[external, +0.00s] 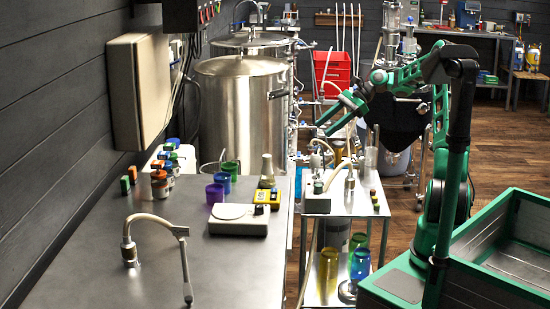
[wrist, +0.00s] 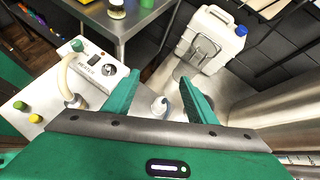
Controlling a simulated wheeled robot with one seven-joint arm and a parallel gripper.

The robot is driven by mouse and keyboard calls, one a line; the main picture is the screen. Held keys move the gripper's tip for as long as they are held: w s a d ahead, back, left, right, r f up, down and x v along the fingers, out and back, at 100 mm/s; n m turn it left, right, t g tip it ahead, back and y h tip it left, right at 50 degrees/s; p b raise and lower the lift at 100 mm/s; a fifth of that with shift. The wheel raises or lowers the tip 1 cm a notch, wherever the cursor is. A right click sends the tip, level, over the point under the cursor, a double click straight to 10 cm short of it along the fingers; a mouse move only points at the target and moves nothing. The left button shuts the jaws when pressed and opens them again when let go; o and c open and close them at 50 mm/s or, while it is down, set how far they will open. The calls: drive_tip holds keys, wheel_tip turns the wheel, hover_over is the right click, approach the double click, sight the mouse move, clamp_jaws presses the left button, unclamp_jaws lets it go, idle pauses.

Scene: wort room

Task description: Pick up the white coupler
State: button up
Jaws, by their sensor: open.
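A small white piece, which looks like the white coupler (wrist: 160,107), shows between my fingers in the wrist view, near the edge of the white cart top. Its lower part is hidden by my gripper body. In the external view, a pale curved fitting stands on the cart below my gripper; I cannot tell whether it is the same piece. My gripper (wrist: 158,80) is open, with its green fingers apart on either side of the white piece and nothing held. In the external view my gripper (external: 323,128) hangs above the small cart, pointing down and left.
The cart (external: 345,208) carries a heater box (wrist: 100,67) with a pale hose and small green and yellow caps. A steel table (external: 90,255) and metal tanks (external: 243,105) stand close by. A white canister (wrist: 210,40) with a blue cap lies beyond the fingers.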

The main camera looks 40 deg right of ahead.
sight(319, 154)
drive_tip(key=w+d+r+m+t+y, duration=0.1)
drive_tip(key=d+r+m+t+y, duration=0.1)
drive_tip(key=d+m+y, duration=0.15)
drive_tip(key=shift+n+h, duration=0.45)
drive_tip(key=shift+h, duration=0.1)
drive_tip(key=w+a+f, duration=0.1)
drive_tip(key=f, duration=0.3)
drive_tip(key=a+f, duration=0.1)
drive_tip(key=f, duration=0.4)
drive_tip(key=w+a+f, duration=0.1)
drive_tip(key=a+f, duration=0.1)
drive_tip(key=f, duration=0.3)
drive_tip(key=shift+w+f, duration=0.15)
drive_tip(key=shift+w, duration=0.2)
drive_tip(key=shift+d+f+x, duration=0.1)
drive_tip(key=shift+f+x, duration=0.1)
drive_tip(key=shift+x, duration=1.05)
drive_tip(key=shift+d+f+x, duration=0.15)
drive_tip(key=shift+f+x, duration=0.05)
drive_tip(key=shift+x, duration=1.1)
drive_tip(key=shift+w, duration=0.1)
drive_tip(key=shift+c, duration=0.4)
drive_tip(key=c, duration=1.1)
